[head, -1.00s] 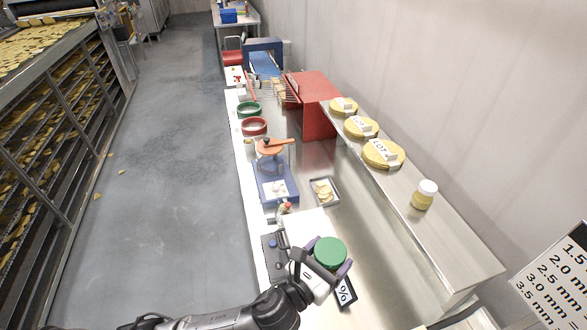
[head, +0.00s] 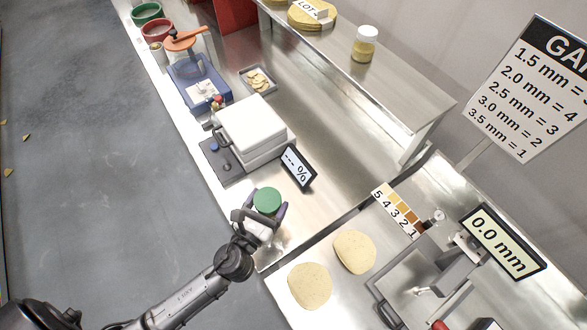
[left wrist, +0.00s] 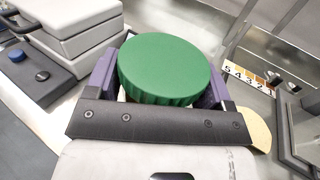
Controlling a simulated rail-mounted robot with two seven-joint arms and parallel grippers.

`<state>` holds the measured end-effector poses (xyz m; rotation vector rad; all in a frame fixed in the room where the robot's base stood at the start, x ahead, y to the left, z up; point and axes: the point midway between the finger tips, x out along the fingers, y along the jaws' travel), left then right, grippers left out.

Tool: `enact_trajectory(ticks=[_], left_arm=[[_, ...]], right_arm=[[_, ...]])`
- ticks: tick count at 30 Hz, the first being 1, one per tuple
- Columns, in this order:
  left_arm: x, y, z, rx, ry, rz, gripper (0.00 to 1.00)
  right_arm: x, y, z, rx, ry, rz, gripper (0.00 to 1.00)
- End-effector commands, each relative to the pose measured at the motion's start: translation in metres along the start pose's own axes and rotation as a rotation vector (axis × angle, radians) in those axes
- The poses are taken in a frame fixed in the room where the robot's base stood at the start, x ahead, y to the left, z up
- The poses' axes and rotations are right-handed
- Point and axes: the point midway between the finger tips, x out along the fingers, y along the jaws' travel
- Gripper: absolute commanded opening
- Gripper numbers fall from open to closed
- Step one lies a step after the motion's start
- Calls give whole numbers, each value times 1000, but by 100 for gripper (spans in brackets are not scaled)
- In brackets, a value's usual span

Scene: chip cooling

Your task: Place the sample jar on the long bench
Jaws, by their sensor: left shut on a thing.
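The sample jar has a green ribbed lid (head: 267,200) and is held between the purple fingers of my left gripper (head: 264,212). In the left wrist view the lid (left wrist: 172,68) fills the space between both fingers, and the jar's body is mostly hidden below it. The gripper is over the near end of the long metal bench (head: 300,224), in front of the percent display. I cannot tell whether the jar touches the bench. My right gripper is not in view.
A white-lidded instrument (head: 252,130) and a percent display (head: 298,167) stand just behind the jar. A seam separates the adjoining bench, which holds two round tortillas (head: 310,285), a colour scale (head: 398,210) and a 0.0 mm gauge (head: 502,243). A shelf (head: 400,90) holds a white-lidded jar (head: 364,44).

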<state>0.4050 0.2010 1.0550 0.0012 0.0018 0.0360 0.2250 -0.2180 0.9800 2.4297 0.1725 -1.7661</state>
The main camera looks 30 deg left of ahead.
Motion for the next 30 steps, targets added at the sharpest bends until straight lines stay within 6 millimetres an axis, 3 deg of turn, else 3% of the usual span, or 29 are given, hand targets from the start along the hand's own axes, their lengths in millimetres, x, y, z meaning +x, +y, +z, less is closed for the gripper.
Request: enact_trajectory(ticks=[9,15,23,30], left_arm=[[53,-38,-39,-3,-2,0,51],[77,-56,-58,-2,-2,0,51],[88,-64,-65,-1,-1,0,51],[88,-64,-97,0,0,0,50]], right_arm=[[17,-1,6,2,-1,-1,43],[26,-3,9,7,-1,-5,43],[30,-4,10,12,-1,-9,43],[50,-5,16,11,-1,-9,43]])
